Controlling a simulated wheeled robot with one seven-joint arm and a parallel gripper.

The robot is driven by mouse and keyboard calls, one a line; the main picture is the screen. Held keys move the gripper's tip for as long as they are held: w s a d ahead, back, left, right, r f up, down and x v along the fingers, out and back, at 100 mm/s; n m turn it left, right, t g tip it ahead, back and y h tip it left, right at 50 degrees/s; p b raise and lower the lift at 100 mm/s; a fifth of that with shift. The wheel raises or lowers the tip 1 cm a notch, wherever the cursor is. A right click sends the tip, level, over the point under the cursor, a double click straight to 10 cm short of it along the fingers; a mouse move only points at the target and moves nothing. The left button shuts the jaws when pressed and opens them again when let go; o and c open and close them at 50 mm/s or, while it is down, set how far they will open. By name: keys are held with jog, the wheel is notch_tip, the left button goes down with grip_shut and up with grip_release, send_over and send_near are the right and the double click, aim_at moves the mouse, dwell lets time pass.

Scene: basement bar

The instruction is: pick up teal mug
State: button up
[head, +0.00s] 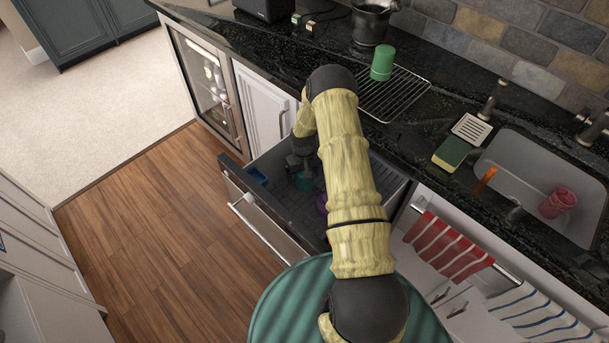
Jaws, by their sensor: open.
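A teal mug (304,182) lies low in the open drawer (250,222) below the counter, partly hidden by my gripper and arm. My gripper (299,170) reaches down into the drawer, just above or at the mug, with its jaws open. Whether the fingers touch the mug or stand around it, I cannot tell. A purple item (322,203) is in the drawer to the right of the mug, mostly hidden behind my arm. A blue item (257,176) is near the drawer's left side.
A green cup (382,63) stands by a wire rack (396,94) on the dark counter. The drawer walls surround my gripper. Wooden floor (140,230) is clear at left.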

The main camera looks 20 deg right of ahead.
jog(key=c, duration=1.2)
jog(key=shift+r, duration=0.15)
notch_tip(320, 180, up, 10)
jog(key=shift+f+b, duration=0.1)
jog(key=shift+b, duration=0.3)
